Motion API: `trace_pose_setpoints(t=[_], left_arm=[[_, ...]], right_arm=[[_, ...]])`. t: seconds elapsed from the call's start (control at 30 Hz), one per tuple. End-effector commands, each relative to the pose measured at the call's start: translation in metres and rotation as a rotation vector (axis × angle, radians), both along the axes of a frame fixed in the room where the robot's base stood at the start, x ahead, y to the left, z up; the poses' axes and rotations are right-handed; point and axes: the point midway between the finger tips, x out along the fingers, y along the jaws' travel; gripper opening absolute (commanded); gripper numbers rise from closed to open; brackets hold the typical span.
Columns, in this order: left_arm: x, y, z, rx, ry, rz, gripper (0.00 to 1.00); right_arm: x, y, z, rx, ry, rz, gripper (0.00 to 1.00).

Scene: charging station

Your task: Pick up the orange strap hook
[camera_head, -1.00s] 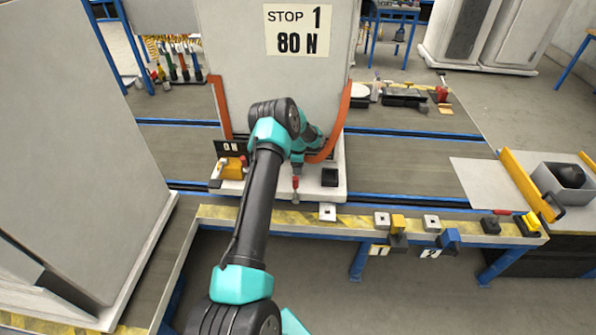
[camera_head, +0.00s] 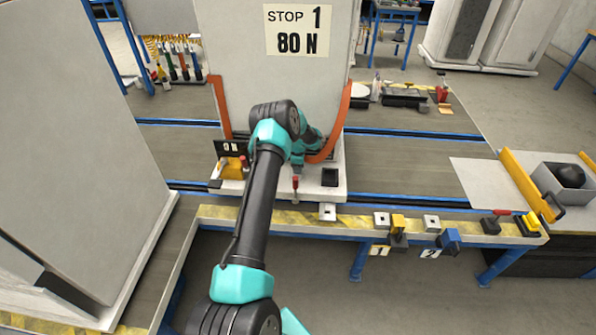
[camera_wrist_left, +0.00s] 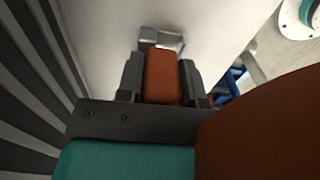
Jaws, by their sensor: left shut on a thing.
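The orange strap hook shows in the left wrist view as an orange piece (camera_wrist_left: 163,76) with a grey metal end (camera_wrist_left: 160,38) beyond it. My left gripper (camera_wrist_left: 160,80) is shut on the orange piece, with one finger on each side. In the head view my left arm reaches to the front of the large pale cabinet, and its own links hide the fingertips. An orange strap (camera_head: 341,110) curves down the cabinet's right side to the wrist. My right gripper is not in view.
The pale cabinet (camera_head: 280,85) stands on a white base plate. Another orange strap (camera_head: 221,103) runs down its left side. A yellow block (camera_head: 232,168) and a red-topped pin (camera_head: 295,183) sit on the base. A blue-edged bench with several small fixtures lies in front.

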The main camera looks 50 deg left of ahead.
Motion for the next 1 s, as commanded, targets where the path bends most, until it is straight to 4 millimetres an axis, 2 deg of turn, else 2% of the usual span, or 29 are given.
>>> trace_pose_setpoints(t=[0.03,0.17,0.43,0.57,1.0], left_arm=[[0.000,0.000,0.000,0.000,0.000,0.000,0.21],[0.000,0.000,0.000,0.000,0.000,0.000,0.08],[0.000,0.000,0.002,0.001,-0.001,0.000,0.08],[0.000,0.000,0.010,0.001,-0.001,0.000,0.08],[0.001,0.000,0.082,0.001,-0.003,-0.001,0.08]], right_arm=[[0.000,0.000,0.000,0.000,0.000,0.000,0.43],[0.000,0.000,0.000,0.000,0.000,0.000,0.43],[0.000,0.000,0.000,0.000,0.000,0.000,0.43],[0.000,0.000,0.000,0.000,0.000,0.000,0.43],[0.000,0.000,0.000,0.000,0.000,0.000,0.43]])
